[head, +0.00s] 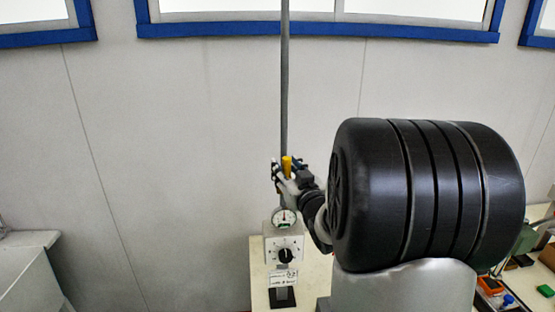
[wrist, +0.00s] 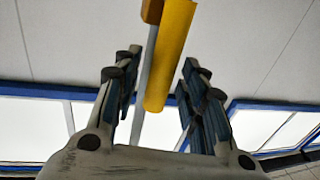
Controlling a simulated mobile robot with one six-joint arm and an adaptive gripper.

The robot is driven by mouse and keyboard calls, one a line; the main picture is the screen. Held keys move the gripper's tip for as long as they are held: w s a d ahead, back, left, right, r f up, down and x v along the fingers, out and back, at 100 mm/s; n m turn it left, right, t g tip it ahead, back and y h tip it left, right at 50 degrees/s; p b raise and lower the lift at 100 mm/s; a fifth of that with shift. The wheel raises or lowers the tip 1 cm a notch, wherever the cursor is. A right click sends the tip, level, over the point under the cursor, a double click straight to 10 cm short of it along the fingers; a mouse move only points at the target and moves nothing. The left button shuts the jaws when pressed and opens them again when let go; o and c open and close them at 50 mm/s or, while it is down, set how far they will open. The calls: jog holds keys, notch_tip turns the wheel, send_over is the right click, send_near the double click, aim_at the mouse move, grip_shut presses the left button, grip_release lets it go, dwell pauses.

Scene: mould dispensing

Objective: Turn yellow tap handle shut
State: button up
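The yellow tap handle (wrist: 171,60) lies between the two fingers of my gripper (wrist: 156,85) in the wrist view. The fingers are spread, with a visible gap on each side of the handle. The grey pipe (wrist: 146,80) runs behind the handle. In the head view the handle (head: 287,166) shows upright at the pipe (head: 284,80), with my gripper (head: 279,172) around it. My own arm hides part of this area.
A grey-white wall (head: 180,130) stands behind.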

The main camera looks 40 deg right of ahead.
jog(key=shift+w+d, duration=0.15)
jog(key=shift+w, duration=0.15)
jog(key=shift+s, duration=0.15)
jog(key=shift+c, duration=0.7)
grip_shut()
